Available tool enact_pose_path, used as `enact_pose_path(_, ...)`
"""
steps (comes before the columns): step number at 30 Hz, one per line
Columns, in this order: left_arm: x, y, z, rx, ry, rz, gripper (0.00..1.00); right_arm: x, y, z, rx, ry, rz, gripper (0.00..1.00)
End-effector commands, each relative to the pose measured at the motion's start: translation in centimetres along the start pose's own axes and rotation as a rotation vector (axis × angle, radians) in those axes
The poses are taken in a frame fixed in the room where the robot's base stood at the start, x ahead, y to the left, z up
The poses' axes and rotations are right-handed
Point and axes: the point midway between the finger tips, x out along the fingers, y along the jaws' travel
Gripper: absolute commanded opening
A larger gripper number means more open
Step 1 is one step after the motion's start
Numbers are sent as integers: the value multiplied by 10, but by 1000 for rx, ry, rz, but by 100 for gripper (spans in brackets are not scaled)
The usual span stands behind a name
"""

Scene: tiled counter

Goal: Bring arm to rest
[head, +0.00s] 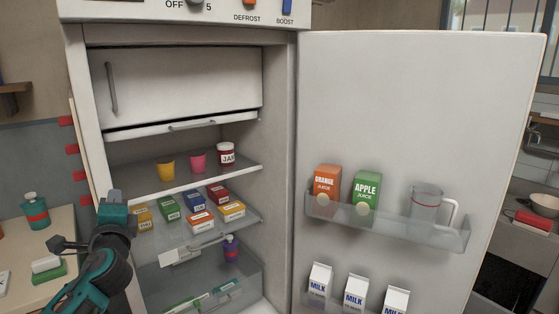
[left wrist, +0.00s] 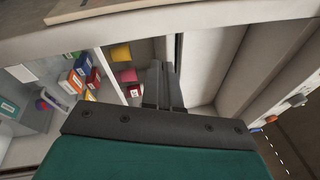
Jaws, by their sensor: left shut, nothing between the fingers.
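My left gripper (head: 113,194) is at the left front edge of the open fridge (head: 279,150), with its teal and dark arm coming up from the lower left. In the left wrist view its two dark fingers (left wrist: 163,86) are together and empty, with the fridge's inside beyond them. Whether the gripper touches the fridge's edge cannot be told. My right gripper shows in neither view.
The fridge door (head: 420,120) stands wide open at the right, with juice cartons, a jug (head: 425,208) and milk cartons on its racks. Cups, a jam jar (head: 226,154) and several small boxes sit on the shelves. A counter (head: 45,237) lies at the left.

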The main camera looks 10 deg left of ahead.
Motion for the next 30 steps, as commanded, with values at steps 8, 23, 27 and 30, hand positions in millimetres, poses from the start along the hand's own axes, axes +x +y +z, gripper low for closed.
enact_pose_path(8,-128,158,-78,-390,395,440,0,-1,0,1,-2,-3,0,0)
enact_pose_path(23,-352,258,-101,-1071,441,1132,0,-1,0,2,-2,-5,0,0)
enact_pose_path(27,-368,251,-122,-1191,387,1152,0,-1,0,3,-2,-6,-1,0)
enact_pose_path(30,-380,244,-138,-1278,347,1168,0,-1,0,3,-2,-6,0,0)
